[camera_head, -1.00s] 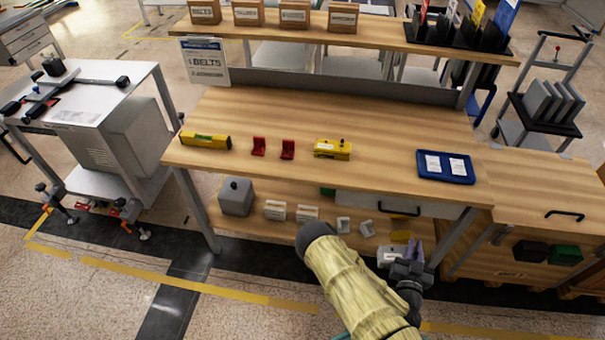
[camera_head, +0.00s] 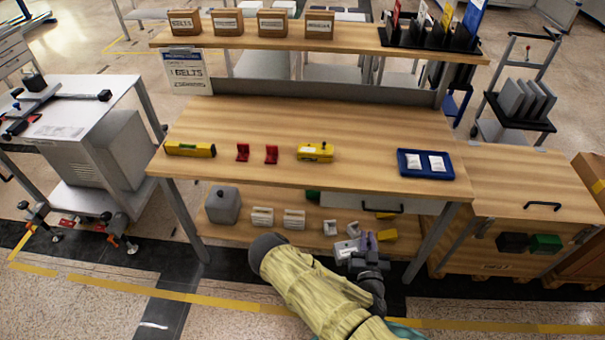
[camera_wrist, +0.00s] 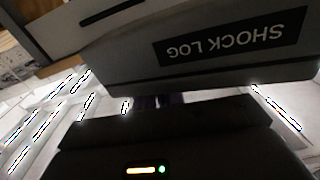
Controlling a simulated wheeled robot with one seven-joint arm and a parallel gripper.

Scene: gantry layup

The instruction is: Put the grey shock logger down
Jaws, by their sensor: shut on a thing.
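The grey shock logger (camera_wrist: 232,42) fills the upper part of the wrist view, its dark label reading SHOCK LOG upside down. In the head view it is a small light grey box (camera_head: 345,249) at the tip of my gripper (camera_head: 366,243). My gripper is shut on it. It is in front of the bench's lower shelf, near the shelf's right part. The fingers are mostly hidden in the wrist view, and I cannot tell whether the logger touches anything below.
The wooden bench top (camera_head: 330,125) holds a yellow level (camera_head: 190,149), two red brackets, a yellow device (camera_head: 315,152) and a blue tray (camera_head: 402,164). The lower shelf (camera_head: 270,233) carries grey and white blocks and yellow pieces. A bench leg (camera_head: 432,245) stands right of my gripper.

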